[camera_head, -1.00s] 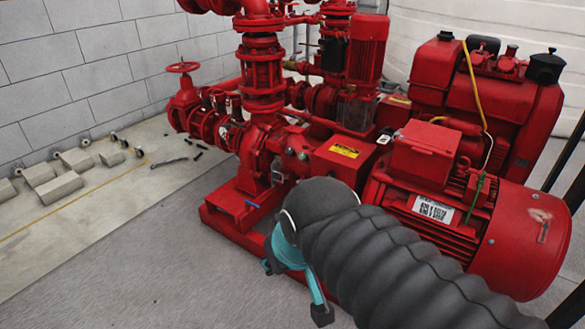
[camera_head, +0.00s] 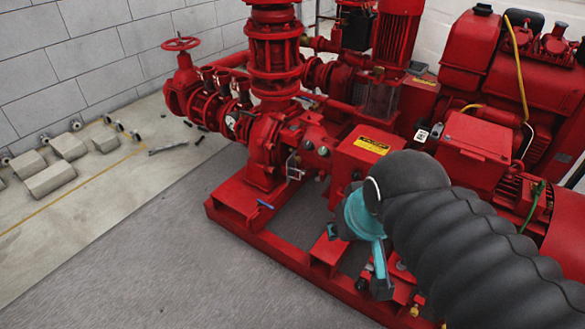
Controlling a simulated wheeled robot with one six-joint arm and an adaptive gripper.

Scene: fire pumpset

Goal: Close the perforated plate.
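My arm, in a black ribbed sleeve, reaches in from the lower right in the head view. Its end is my gripper (camera_head: 378,272), with teal and dark parts pointing down over the red pump base. Its fingers are too small and partly hidden, so I cannot tell whether they are open. I see nothing held in it. A grey, see-through, mesh-like panel (camera_head: 381,101) stands below the upright red motor, behind my arm. I cannot tell for sure that it is the perforated plate, nor whether it is open. My gripper is apart from it, in front and lower.
A red coupling box with a yellow label (camera_head: 372,146) is just behind my arm. The red pump (camera_head: 275,135) and a handwheel valve (camera_head: 181,44) stand to the left. The red base rail (camera_head: 285,252) borders clear grey floor (camera_head: 150,265). Concrete blocks (camera_head: 50,180) lie along the wall.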

